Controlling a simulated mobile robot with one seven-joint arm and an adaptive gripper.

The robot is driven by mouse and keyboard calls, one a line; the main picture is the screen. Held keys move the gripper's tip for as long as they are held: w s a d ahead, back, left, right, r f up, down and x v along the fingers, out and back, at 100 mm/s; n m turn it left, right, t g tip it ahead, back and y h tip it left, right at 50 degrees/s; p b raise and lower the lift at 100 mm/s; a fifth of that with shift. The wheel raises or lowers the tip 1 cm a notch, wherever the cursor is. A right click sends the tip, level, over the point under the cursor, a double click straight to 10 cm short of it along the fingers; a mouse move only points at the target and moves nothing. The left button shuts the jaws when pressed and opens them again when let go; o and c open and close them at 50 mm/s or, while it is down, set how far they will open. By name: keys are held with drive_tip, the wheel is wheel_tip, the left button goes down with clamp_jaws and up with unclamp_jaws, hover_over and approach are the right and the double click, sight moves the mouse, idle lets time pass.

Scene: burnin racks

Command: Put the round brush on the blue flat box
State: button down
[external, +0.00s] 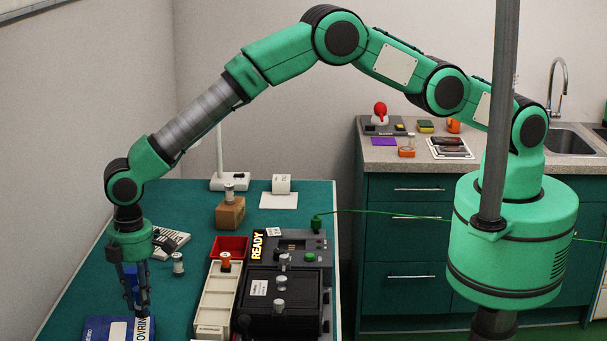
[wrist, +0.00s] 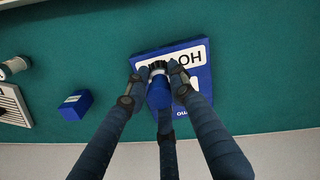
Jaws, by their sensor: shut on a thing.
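The blue flat box (external: 96,328) lies at the front left of the green table, with white lettered labels on top. It also shows in the wrist view (wrist: 200,79), under and beyond my fingers. My gripper (external: 138,304) points down over the box. In the wrist view my gripper (wrist: 160,75) is shut on the round brush (wrist: 158,95), which shows a blue body and a dark round end between the fingers. The fingers hide part of the brush and of the box. I cannot tell whether the brush touches the box.
A small blue block (wrist: 75,105) and a metal-ended cylinder (wrist: 14,67) lie left in the wrist view. Right of my gripper stand a cream tray (external: 211,308), a red bin (external: 230,243) and a black unit (external: 281,321). The table's left strip is bare.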

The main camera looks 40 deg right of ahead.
drive_tip(key=shift+f, duration=1.7)
drive_tip(key=shift+f, duration=0.2)
drive_tip(key=c, duration=1.5)
unclamp_jaws()
drive_tip(key=shift+o, duration=0.2)
drive_tip(key=shift+r, duration=0.15)
wheel_tip(320, 180, up, 12)
drive_tip(key=shift+r, duration=0.1)
